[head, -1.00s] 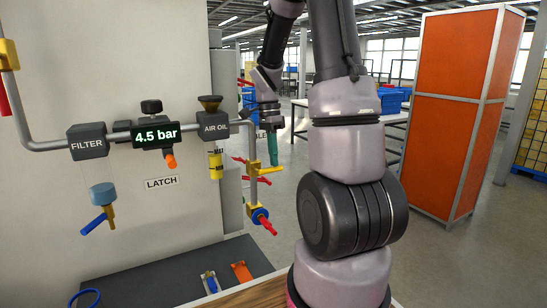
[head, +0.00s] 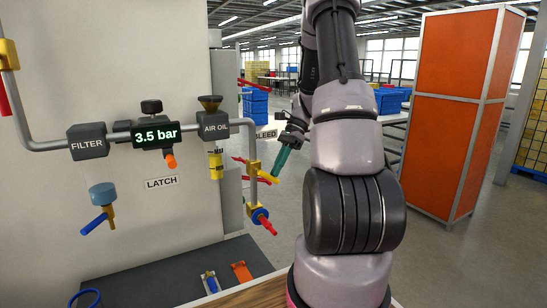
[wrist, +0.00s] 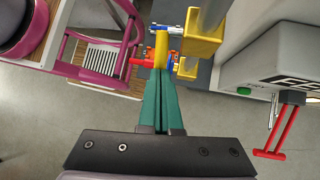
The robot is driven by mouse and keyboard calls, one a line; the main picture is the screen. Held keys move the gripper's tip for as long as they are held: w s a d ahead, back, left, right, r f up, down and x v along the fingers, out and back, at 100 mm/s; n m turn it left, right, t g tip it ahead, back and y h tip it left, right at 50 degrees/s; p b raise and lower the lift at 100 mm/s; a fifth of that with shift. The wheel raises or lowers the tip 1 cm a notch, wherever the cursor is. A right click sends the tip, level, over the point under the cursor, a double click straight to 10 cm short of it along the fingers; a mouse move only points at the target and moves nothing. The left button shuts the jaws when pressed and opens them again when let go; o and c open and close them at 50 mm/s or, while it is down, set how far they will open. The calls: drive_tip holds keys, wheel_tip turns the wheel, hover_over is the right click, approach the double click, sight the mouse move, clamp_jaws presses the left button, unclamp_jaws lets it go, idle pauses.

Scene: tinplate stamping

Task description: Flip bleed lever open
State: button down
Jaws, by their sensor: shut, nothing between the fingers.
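The bleed branch is a grey vertical pipe with a yellow valve block (head: 252,168) below the BLEED label (head: 265,134), which my arm partly covers. My gripper (head: 276,175) has green fingers, shut and empty, with the tips at the lever's outer end. In the wrist view the shut fingertips (wrist: 161,72) meet or overlap the yellow lever (wrist: 161,48); exact contact is hard to tell. The pressure display (head: 156,135) reads 3.5 bar.
A lower valve with a red handle (head: 266,224) sits under the bleed lever. The filter (head: 87,141) and air oil unit (head: 213,126) are on the pipe to the left. An orange cabinet (head: 455,110) stands at the right. Open floor lies between.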

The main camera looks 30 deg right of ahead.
sight(275, 178)
wheel_tip(275, 178, down, 2)
drive_tip(key=y, duration=0.3)
drive_tip(key=shift+a+f+y, duration=0.15)
drive_tip(key=shift+y, duration=0.15)
drive_tip(key=shift+a+f+n+g+y, duration=0.3)
drive_tip(key=shift+f+g+y, duration=0.15)
drive_tip(key=shift+y, duration=0.75)
drive_tip(key=shift+r, duration=0.15)
drive_tip(key=shift+r, duration=0.7)
